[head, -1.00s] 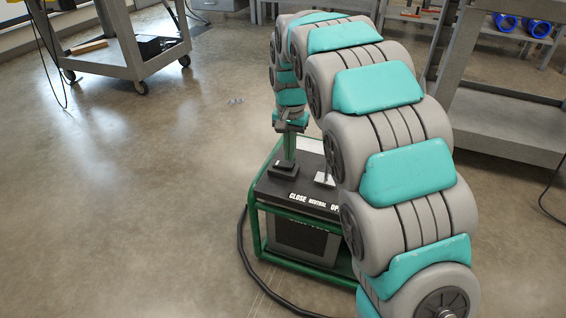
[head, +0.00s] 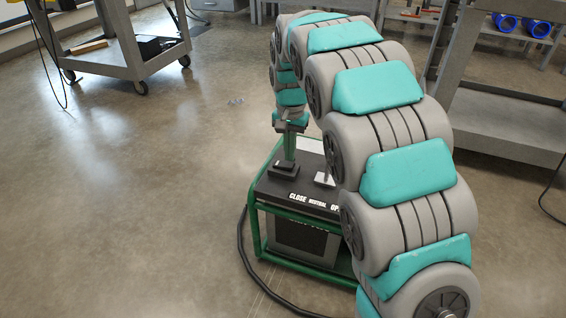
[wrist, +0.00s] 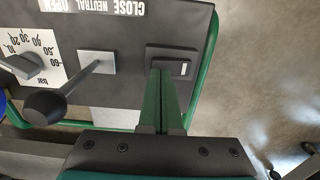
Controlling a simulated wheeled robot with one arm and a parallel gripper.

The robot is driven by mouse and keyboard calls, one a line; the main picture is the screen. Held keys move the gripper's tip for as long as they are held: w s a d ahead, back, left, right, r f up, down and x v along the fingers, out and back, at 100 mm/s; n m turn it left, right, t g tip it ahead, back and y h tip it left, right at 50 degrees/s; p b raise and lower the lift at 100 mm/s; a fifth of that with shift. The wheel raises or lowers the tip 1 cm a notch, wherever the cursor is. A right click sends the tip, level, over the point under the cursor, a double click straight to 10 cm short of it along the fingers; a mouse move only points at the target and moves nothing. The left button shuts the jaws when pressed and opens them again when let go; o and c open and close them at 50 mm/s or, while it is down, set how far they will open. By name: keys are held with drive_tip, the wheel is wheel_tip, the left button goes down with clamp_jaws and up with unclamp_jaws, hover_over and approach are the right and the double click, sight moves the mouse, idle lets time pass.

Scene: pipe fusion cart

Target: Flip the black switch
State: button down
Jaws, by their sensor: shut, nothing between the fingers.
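The black switch (wrist: 172,57) sits on the dark top panel of the cart (head: 325,210). In the wrist view it is a dark rectangular base with a raised black part bearing a small white mark. My gripper (wrist: 163,72) is shut and empty, its green fingers together. The fingertips overlap the switch's near edge in the wrist view; I cannot tell whether they touch it. In the head view, my gripper (head: 288,160) points down at the switch base (head: 284,171) from above.
A lever with a black knob (wrist: 45,106) stands left of the switch, beside a pressure gauge (wrist: 28,58) and a label reading close, neutral, open (wrist: 95,7). A green tube frame surrounds the cart. A grey trolley (head: 125,60) stands at the back left. Floor to the left is clear.

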sight(290, 164)
drive_tip(key=shift+f, duration=1)
idle(1.0)
drive_tip(key=shift+r, duration=0.15)
drive_tip(key=shift+r+p, duration=1.35)
drive_tip(key=shift+r, duration=2)
